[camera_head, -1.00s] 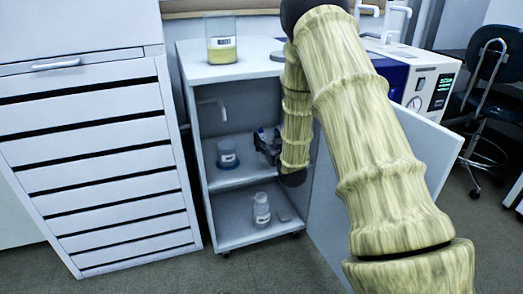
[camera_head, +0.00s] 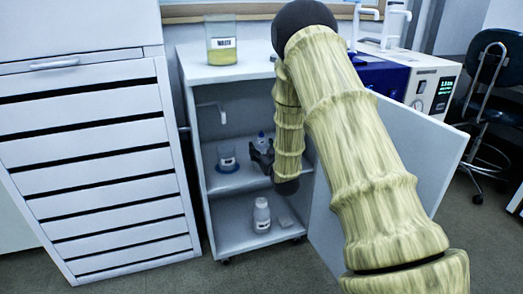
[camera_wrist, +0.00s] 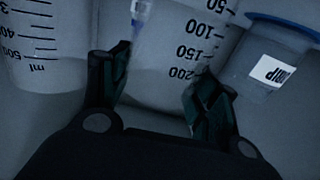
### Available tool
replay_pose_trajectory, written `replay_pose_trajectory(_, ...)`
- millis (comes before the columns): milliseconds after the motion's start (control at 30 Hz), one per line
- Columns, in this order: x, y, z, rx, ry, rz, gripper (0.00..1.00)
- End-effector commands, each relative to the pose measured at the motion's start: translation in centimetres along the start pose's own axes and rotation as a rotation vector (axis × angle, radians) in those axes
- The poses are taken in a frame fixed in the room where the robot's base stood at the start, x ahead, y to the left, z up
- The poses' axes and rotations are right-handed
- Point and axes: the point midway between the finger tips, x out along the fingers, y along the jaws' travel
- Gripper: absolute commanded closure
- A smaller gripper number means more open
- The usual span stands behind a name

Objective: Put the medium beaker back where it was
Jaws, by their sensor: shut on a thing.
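My gripper (camera_head: 262,158) is inside the open cabinet at its middle shelf, at the right side of the shelf space. In the wrist view my gripper (camera_wrist: 160,95) is shut on a clear beaker (camera_wrist: 178,50) with marks from 50 to 200, which I take to be the medium beaker. In the head view the held beaker is too small and covered to make out. I cannot tell whether its base touches the shelf. A larger beaker (camera_wrist: 38,45), marked up to 500 ml, is beside it on the left in the wrist view.
A labelled container with a blue band (camera_head: 228,160) stands left of my gripper; it also shows in the wrist view (camera_wrist: 275,60). A white bottle (camera_head: 262,217) stands on the lower shelf (camera_head: 238,240). A waste beaker (camera_head: 221,45) stands on top. The open door (camera_head: 425,150) is at right.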

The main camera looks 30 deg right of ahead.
Motion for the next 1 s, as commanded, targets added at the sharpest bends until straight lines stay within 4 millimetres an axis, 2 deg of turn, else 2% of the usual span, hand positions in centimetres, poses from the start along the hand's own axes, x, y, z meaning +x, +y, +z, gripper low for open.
replay_pose_trajectory(33,0.0,0.0,0.1,0.0,0.0,0.0,0.37)
replay_pose_trajectory(133,0.0,0.0,0.1,0.0,0.0,0.0,0.19)
replay_pose_trajectory(167,0.0,0.0,0.1,0.0,0.0,0.0,0.18)
replay_pose_trajectory(567,-0.1,0.0,-0.3,0.0,0.0,0.0,0.18)
replay_pose_trajectory(767,-2.5,0.1,-0.4,0.001,-0.003,0.001,0.18)
replay_pose_trajectory(1000,-7.0,0.0,-0.4,0.0,-0.003,0.001,0.18)
